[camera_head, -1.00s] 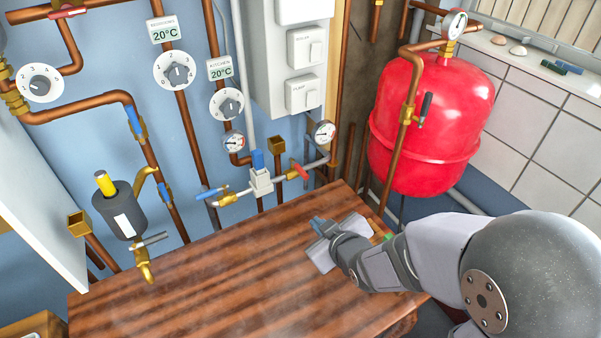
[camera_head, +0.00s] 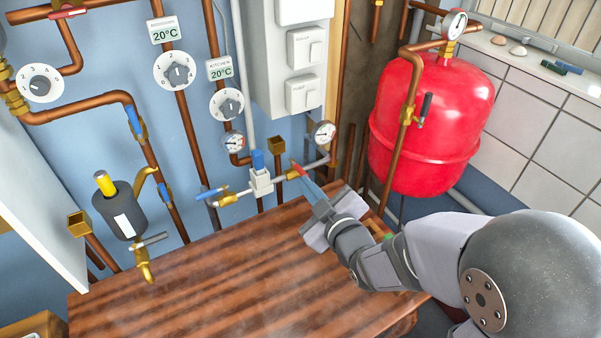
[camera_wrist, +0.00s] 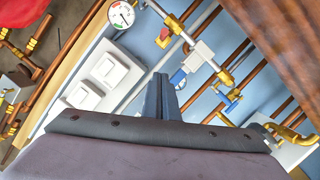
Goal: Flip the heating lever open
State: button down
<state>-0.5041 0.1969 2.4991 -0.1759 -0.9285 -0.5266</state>
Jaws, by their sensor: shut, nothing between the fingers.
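In the wrist view the red handle (camera_wrist: 163,36) is ahead of my fingertips, near the brass fitting. A lever with a blue handle (camera_head: 209,194) sits on the pipe left of the block. My gripper (camera_head: 303,178) is shut and empty. Its fingertips overlap the lower end of the red handle in the head view; I cannot tell whether they touch it. In the wrist view the closed fingers (camera_wrist: 161,80) appear apart from the handle.
A round gauge (camera_head: 323,132) is just above the red handle. An open-topped brass square fitting (camera_head: 277,146) stands behind the pipe. White switches (camera_head: 303,95) are above.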

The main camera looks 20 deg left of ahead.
aim_at(298, 168)
jog(key=w+a+f+p, duration=0.3)
jog(key=w+a+f, duration=0.1)
jog(key=w, duration=0.5)
jog(key=shift+w+a+f, duration=0.15)
jog(key=shift+f, duration=0.5)
